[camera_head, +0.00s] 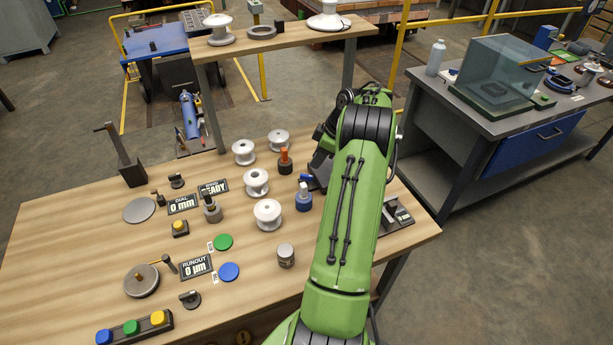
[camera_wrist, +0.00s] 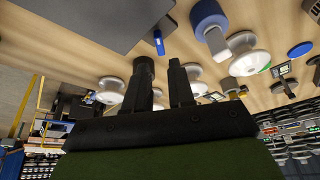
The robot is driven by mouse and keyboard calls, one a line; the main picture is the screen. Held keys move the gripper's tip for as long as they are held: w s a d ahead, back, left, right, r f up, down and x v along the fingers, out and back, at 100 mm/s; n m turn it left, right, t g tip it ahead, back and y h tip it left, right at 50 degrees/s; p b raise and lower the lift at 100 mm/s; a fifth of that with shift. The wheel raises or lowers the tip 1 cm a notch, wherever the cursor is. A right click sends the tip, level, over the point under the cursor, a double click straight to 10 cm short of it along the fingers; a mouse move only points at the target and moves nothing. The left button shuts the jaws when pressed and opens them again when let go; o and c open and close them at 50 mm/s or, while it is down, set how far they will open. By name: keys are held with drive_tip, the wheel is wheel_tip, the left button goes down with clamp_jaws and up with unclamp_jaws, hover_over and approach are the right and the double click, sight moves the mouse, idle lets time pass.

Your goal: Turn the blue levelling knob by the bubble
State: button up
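In the wrist view a small blue knob-like piece (camera_wrist: 158,42) stands at the edge of a dark grey plate (camera_wrist: 105,18); I cannot tell for sure that it is the levelling knob, and no bubble is clearly visible. My gripper (camera_wrist: 160,70) shows two dark fingers with a narrow gap between them and nothing held. The blue piece is apart from the fingertips. In the head view my green arm covers much of the plate area (camera_head: 316,183), and the fingers are hard to make out against the dark wrist.
A blue-based post (camera_head: 303,199) and an orange-topped post (camera_head: 285,164) stand left of my arm, near several white insulators (camera_head: 267,213). A grey metal fixture (camera_head: 397,217) lies right of the arm. The wooden table's (camera_head: 60,235) left part is clear.

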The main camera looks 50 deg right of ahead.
sight(307, 175)
drive_tip(key=b+x, duration=0.1)
drive_tip(key=x, duration=0.6)
drive_tip(key=shift+w+f, duration=0.15)
drive_tip(key=shift+f, duration=0.15)
clamp_jaws()
